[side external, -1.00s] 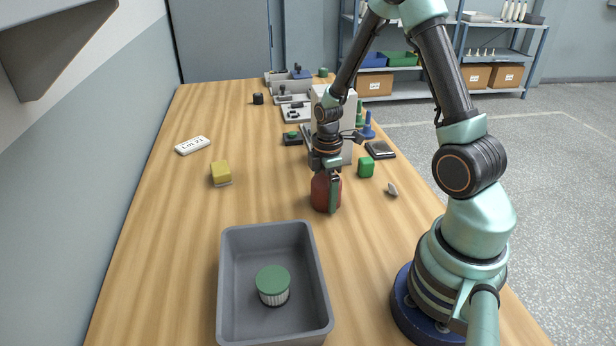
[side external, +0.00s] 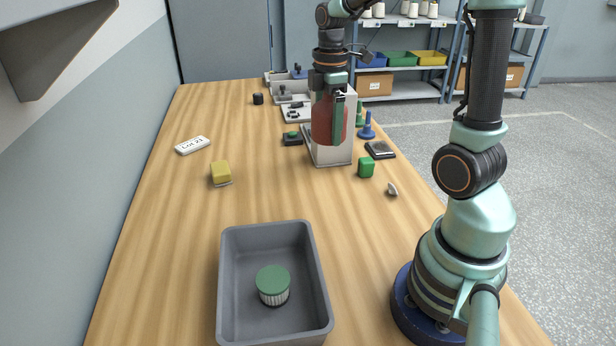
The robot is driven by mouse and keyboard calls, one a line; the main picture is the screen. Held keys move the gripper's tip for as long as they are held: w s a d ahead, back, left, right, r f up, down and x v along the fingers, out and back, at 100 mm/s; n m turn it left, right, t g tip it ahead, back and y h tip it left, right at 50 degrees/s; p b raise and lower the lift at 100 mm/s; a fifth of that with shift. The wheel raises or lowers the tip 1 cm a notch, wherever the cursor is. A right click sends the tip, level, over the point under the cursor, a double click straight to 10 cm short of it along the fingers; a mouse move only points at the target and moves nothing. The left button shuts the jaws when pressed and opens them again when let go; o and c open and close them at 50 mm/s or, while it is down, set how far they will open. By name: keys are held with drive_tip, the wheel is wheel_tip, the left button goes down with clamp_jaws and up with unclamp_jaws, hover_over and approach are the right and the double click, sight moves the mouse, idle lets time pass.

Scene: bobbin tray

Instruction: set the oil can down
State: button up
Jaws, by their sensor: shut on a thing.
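The red oil can (side external: 322,120) is held upright in the air, well above the wooden table (side external: 180,250). My gripper (side external: 330,104) is shut on it, with one finger covering part of its near right side. The can's top is hidden between the fingers and the gripper body. In this view the can overlaps a pale box-shaped unit (side external: 338,154) on the table; I cannot tell how far apart they are in depth.
A grey tray (side external: 230,262) with a green-lidded jar (side external: 273,285) stands in front. The table's middle is clear.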

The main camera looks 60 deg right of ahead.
drive_tip(key=shift+w+r, duration=0.1)
drive_tip(key=shift+r, duration=0.3)
drive_tip(key=shift+w+r, duration=0.25)
drive_tip(key=shift+w, duration=0.05)
hover_over(273, 186)
wheel_tip(273, 186, down, 20)
drive_tip(key=shift+r, duration=0.1)
drive_tip(key=shift+f, duration=0.2)
drive_tip(key=o, duration=1.3)
drive_tip(key=shift+r, duration=0.1)
